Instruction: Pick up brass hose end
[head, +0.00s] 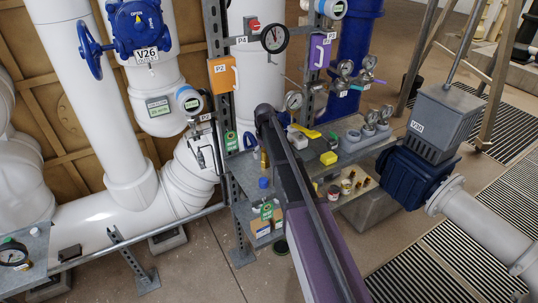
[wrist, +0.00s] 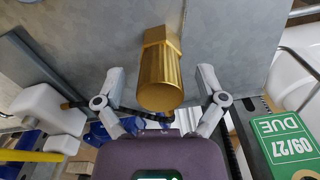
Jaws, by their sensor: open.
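The brass hose end (wrist: 161,78) is in the upper middle of the wrist view, a gold cylinder with a ribbed body and a hex-shaped far part. Its round end faces the camera. It is against a grey metal surface (wrist: 230,35). My gripper (wrist: 159,73) is open, with one finger to the left and one to the right of the hose end. Gaps show on both sides, and neither finger looks to be touching it. In the head view, a small brass piece (head: 264,159) shows beside my arm, which hides part of the shelf.
In the wrist view, a white block (wrist: 48,107) and a yellow bar (wrist: 30,156) are left, a green tag (wrist: 287,138) right.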

